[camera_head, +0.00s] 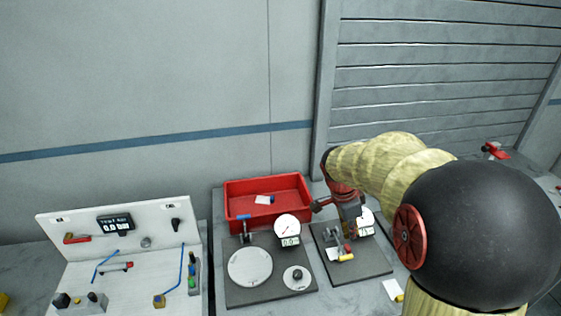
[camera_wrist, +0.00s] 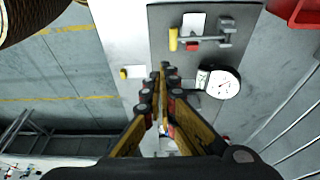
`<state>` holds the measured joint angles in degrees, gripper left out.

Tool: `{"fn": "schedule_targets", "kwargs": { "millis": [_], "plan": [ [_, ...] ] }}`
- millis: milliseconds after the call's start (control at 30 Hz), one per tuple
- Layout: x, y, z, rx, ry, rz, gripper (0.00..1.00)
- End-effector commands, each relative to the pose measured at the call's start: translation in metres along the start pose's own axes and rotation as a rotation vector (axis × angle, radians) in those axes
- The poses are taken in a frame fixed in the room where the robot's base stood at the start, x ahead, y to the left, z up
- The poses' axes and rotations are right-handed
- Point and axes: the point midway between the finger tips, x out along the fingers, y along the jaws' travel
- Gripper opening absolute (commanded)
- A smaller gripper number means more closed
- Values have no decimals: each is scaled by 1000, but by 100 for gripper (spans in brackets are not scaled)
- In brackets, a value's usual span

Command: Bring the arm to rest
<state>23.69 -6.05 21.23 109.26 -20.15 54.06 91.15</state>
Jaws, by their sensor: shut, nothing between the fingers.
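My gripper (camera_wrist: 163,78) is shut, with its fingers together and nothing between them in the wrist view. In the head view my gripper (camera_head: 349,214) hangs at the end of my bent arm, over the right-hand dark plate (camera_head: 373,265). That plate carries a small fixture with a yellow part (camera_head: 346,256) and a round dial, partly hidden behind my gripper. In the wrist view the dial (camera_wrist: 224,84) and the fixture's yellow part (camera_wrist: 173,39) lie beyond the fingertips. I cannot tell how high the fingertips are above the bench.
A red bin (camera_head: 266,183) with a small white-and-blue item stands behind the plates. Left of my gripper is another dark plate with a round disc (camera_head: 250,266) and dial (camera_head: 287,227). A white test panel (camera_head: 122,240) stands further left. A yellow-and-white piece (camera_head: 393,290) lies at the front.

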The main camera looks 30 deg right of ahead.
Motion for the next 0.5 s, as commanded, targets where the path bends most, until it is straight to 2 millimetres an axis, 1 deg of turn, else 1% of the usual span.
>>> {"fn": "schedule_targets", "kwargs": {
  "millis": [167, 267, 367, 433, 500],
  "plan": [
    [0, 0, 0, -16, 0, 0, 0],
    [0, 0, 0, -102, -1, -1, 0],
    [3, 2, 5, -268, -16, 2, 0],
    [9, 12, 14, -416, -41, 11, 0],
    [8, 25, 23, -568, -68, 4, 0]
  ]
}}
